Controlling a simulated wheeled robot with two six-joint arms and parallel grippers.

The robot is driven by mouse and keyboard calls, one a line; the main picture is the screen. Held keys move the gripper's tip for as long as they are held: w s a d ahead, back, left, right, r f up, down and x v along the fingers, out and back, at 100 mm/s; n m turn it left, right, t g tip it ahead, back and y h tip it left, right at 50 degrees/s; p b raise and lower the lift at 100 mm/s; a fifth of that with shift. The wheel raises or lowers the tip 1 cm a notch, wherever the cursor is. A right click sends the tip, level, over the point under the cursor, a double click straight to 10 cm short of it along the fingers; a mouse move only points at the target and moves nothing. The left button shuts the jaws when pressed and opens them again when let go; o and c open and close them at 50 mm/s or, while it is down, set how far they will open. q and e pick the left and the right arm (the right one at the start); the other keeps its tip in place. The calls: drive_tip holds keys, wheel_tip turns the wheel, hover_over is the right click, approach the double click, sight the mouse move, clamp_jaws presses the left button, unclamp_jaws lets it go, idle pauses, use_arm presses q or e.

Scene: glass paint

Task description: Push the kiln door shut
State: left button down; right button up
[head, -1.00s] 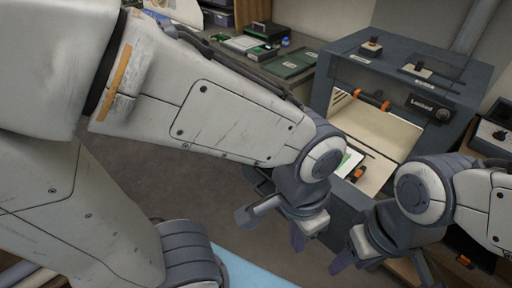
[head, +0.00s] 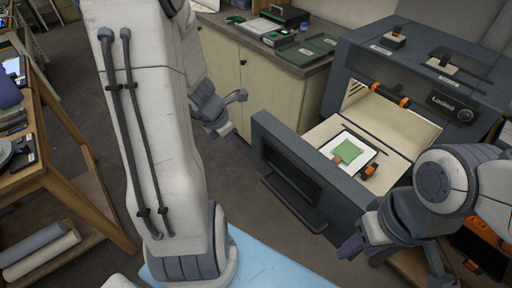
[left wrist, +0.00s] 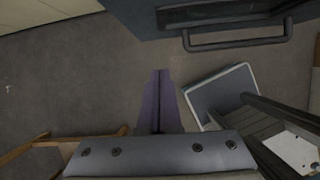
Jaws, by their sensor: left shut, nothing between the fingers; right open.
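The kiln (head: 440,75) is a dark blue-grey box at the right of the head view. Its door (head: 268,128) is a thick dark panel with a bar handle (head: 290,203), standing out in front of the open chamber. A pale shelf between door and chamber bears a white tile with a green square (head: 348,151). My left gripper (head: 239,140) is shut and empty, left of the door and apart from it. In the left wrist view its fingers (left wrist: 160,100) are together, and the door handle (left wrist: 235,46) shows above. My right gripper (head: 395,260) is open, in front of the kiln.
A cabinet with a grey counter (head: 300,62) stands behind my left gripper and left of the kiln. A wooden bench (head: 45,175) with rolls below is at the far left. Bare floor lies between bench and cabinet. A light blue surface (head: 262,268) is at the bottom.

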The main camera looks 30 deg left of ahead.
use_arm(q)
drive_tip(key=shift+n, duration=0.3)
drive_tip(key=shift+w+d+f+b, duration=0.35)
drive_tip(key=shift+w+f+b, duration=0.25)
drive_tip(key=shift+w+f, duration=0.75)
drive_tip(key=shift+w+d+f+b, duration=0.3)
drive_tip(key=shift+w+f+b, duration=0.5)
drive_tip(key=shift+f, duration=1)
drive_tip(key=shift+w+d+f+b, duration=0.4)
drive_tip(key=shift+w+f, duration=0.95)
drive_tip(key=shift+f, duration=0.2)
drive_tip(key=shift+w, duration=0.1)
